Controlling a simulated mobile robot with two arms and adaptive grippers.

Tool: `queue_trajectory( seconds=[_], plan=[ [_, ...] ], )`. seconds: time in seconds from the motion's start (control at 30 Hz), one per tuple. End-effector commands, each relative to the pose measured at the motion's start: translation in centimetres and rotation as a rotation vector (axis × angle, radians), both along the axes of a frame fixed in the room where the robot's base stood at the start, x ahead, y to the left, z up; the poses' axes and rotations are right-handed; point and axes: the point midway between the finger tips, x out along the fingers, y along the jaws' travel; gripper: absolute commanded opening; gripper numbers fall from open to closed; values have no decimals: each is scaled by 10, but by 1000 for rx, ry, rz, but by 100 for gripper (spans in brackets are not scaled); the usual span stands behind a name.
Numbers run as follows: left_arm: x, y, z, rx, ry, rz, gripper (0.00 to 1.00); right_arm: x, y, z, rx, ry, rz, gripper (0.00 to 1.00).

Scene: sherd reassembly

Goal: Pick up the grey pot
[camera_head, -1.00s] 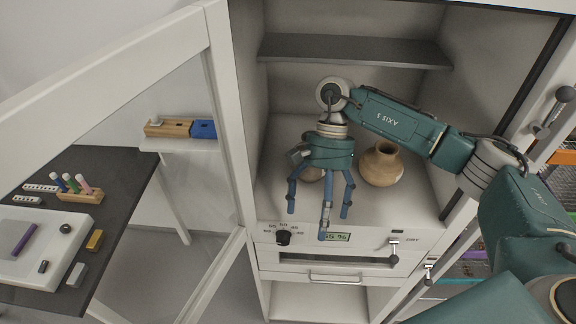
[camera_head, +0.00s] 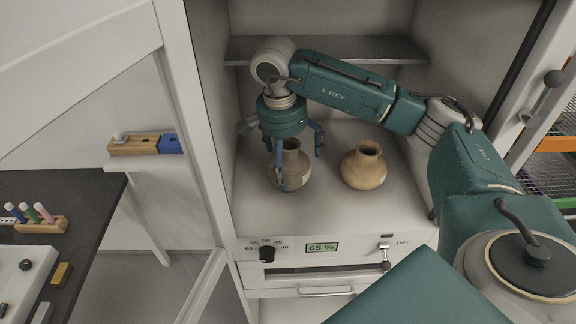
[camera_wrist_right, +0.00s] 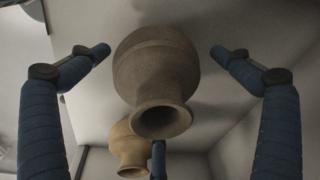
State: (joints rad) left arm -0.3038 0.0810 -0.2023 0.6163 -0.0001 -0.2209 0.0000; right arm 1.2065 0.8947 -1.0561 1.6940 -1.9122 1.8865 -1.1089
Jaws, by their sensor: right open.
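The grey pot (camera_head: 296,171), a round grey-brown pot with a narrow neck and flared rim, stands upright on the cabinet floor, left of a tan pot (camera_head: 364,168). My right gripper (camera_head: 293,160) is open over the grey pot, its blue fingers pointing down around it and partly hiding it. In the right wrist view the grey pot (camera_wrist_right: 155,72) lies between the spread fingers, with gaps at both sides. The tan pot (camera_wrist_right: 130,147) shows beyond it, outside the grasp. My left gripper is not in view.
A dark shelf (camera_head: 330,50) crosses the cabinet above the pots, close to my right arm. The open glazed door (camera_head: 195,130) is on the left. A control panel with a knob (camera_head: 267,254) and humidity display (camera_head: 322,247) is below. The cabinet floor in front of the pots is clear.

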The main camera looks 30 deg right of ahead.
Motion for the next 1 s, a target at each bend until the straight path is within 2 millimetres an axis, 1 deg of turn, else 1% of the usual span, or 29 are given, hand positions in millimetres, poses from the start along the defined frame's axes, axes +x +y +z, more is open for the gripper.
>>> queue_trajectory(
  seconds=[0.03, 0.1, 0.23, 0.33, 0.5, 0.53, 0.57, 0.6, 0.77, 0.8, 1.0],
  plan=[
    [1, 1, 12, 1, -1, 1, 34, -1, -1, -4, -1, 7, -1, 100],
    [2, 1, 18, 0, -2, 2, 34, -1, -2, -15, -1, 6, -1, 100],
    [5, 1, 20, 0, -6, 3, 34, 0, -4, -32, 0, 3, -1, 100],
    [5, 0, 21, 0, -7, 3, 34, 1, -5, -37, 0, 2, -1, 100],
    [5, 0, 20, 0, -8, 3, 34, 1, -4, -38, 0, 1, -1, 100],
    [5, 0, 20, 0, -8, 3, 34, 1, -4, -37, 0, 1, -1, 98],
    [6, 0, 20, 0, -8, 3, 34, 1, -4, -37, 0, 1, -1, 92],
    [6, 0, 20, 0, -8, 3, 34, 1, -4, -37, 0, 1, -1, 84],
    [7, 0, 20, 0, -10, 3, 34, 1, -5, -37, 0, 1, -1, 52],
    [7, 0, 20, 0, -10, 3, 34, 1, -4, -37, 0, 1, -1, 44],
    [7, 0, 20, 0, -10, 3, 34, 1, -4, -37, 0, 0, -1, 43]
  ],
)
